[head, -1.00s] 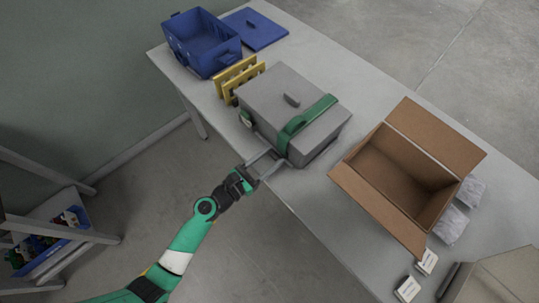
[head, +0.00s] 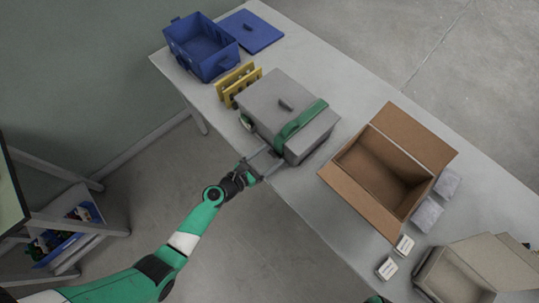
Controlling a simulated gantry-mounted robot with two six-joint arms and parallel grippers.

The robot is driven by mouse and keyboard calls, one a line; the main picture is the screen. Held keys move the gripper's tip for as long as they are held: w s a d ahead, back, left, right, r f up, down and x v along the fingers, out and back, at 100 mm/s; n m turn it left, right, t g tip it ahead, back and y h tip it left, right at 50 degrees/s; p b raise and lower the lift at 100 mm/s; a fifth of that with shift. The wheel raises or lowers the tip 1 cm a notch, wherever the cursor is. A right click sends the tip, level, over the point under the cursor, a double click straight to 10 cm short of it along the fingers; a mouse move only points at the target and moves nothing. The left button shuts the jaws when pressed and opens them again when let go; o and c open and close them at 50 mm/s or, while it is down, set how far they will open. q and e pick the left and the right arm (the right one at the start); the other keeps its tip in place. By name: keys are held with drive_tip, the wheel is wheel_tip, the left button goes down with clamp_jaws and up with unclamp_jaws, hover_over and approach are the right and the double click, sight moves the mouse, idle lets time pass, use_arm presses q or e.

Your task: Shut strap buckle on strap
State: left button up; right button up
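A grey lidded box (head: 262,98) stands at the near edge of the table. A green strap (head: 301,119) lies across the right part of its lid and bends down over the front side. Another small green piece with a pale part (head: 246,122) shows at the box's left front corner; I cannot tell which piece is the buckle. My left gripper (head: 264,163) is at the box's front side, just below the strap's front end. Its two grey fingers are apart. I cannot tell whether they touch the strap.
An open cardboard box (head: 382,175) stands to the right, with grey packets (head: 427,215) and small white boxes (head: 386,268) beside it. Yellow racks (head: 238,84), a blue bin (head: 204,48) and a blue lid (head: 251,31) are at the back left. Another carton (head: 470,270) is at lower right.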

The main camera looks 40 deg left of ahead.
use_arm(q)
drive_tip(key=shift+s, duration=0.1)
drive_tip(key=shift+s+a+r, duration=0.1)
drive_tip(key=shift+s+r, duration=0.05)
drive_tip(key=shift+s, duration=0.15)
drive_tip(key=p+v, duration=0.2)
drive_tip(key=v, duration=0.8)
drive_tip(key=shift+s+p, duration=0.4)
drive_tip(key=shift+r, duration=0.15)
